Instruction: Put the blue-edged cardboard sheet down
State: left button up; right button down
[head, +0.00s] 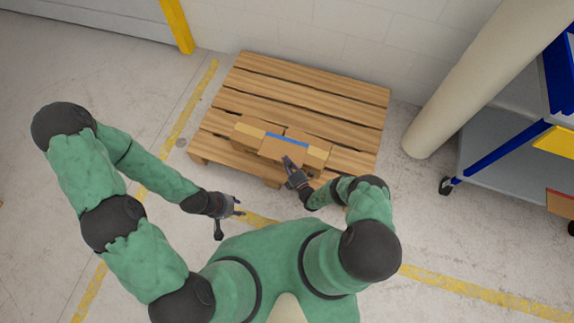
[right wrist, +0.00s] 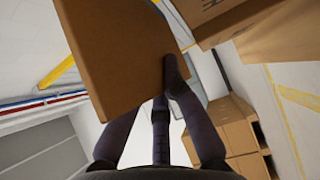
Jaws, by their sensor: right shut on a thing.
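The blue-edged cardboard sheet (head: 276,152) is brown with a blue strip along its far edge in the head view. It is over the front of the pallet, in front of and partly covering cardboard boxes. My right gripper (head: 288,162) is shut on its near edge. In the right wrist view the sheet (right wrist: 118,55) fills the upper middle, tilted, with its lower edge at the fingers (right wrist: 170,80). I cannot tell whether the sheet touches the boxes or pallet. My left gripper (head: 229,215) is open and empty, left of the sheet and short of the pallet.
A wooden pallet (head: 300,88) stands near the wall, its back slats bare. Cardboard boxes, a left one (head: 244,134) and a right one (head: 314,155), sit at its front. A beige pipe (head: 470,80) and a grey-blue cart (head: 500,150) stand at right.

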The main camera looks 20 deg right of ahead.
notch_tip(320, 180, down, 3)
jog(key=shift+r+b, duration=0.1)
jog(key=shift+b, duration=0.5)
jog(key=c, duration=1.4)
grip_release()
jog(key=shift+o, duration=0.2)
